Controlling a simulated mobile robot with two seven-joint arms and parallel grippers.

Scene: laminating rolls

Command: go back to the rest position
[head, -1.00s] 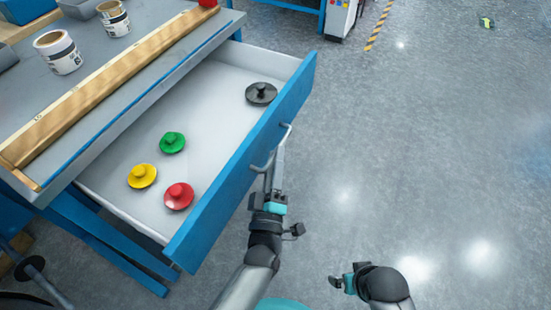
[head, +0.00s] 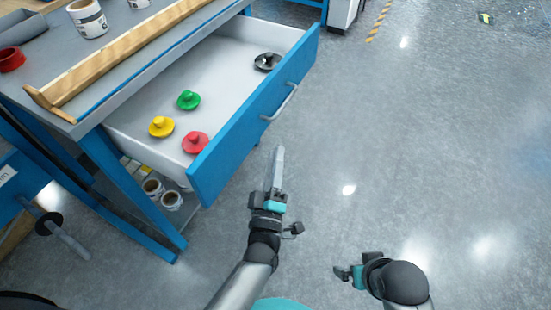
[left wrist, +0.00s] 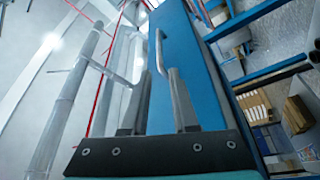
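My left gripper (head: 278,152) is off the drawer front and empty, over the floor. In the left wrist view its two fingers (left wrist: 160,76) stand apart, with the drawer handle (left wrist: 160,48) beyond them and not gripped. The blue-fronted drawer (head: 262,112) is pulled out of the workbench, and its handle (head: 281,103) is free. My right gripper (head: 345,274) is low in the head view over bare floor, far from the drawer; its finger gap cannot be made out.
The drawer holds green (head: 189,100), yellow (head: 161,126), red (head: 195,142) and black (head: 267,62) knobbed discs. Rolls and a wooden rail (head: 130,48) lie on the bench top. Rolls (head: 171,200) stand on a lower shelf. Floor to the right is clear.

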